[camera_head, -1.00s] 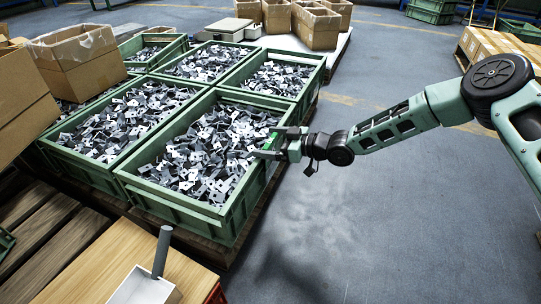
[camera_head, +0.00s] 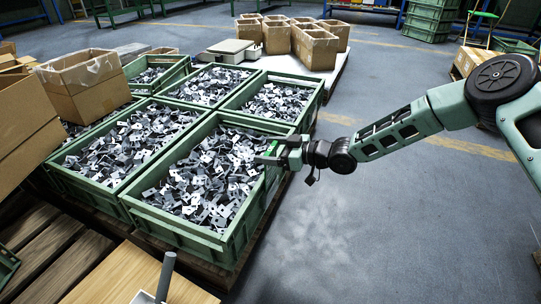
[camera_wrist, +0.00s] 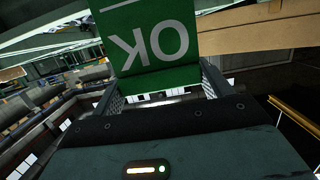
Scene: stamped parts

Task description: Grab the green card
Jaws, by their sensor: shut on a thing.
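The green card (camera_wrist: 152,45) fills the upper middle of the wrist view, with white "OK" lettering upside down on it. My gripper (camera_wrist: 160,92) is shut on the card's near edge, with one finger on each side. In the head view my gripper (camera_head: 268,156) is above the right side of the nearest green crate (camera_head: 180,229), and a small bit of green shows at its fingers. The crate is full of grey stamped metal parts (camera_head: 205,175).
More green crates of parts stand behind and left of the nearest one. Cardboard boxes (camera_head: 315,47) stand at the back, and another box (camera_head: 85,85) at the left. A wooden board (camera_head: 120,275) with a grey-handled scoop (camera_head: 165,275) is at the front.

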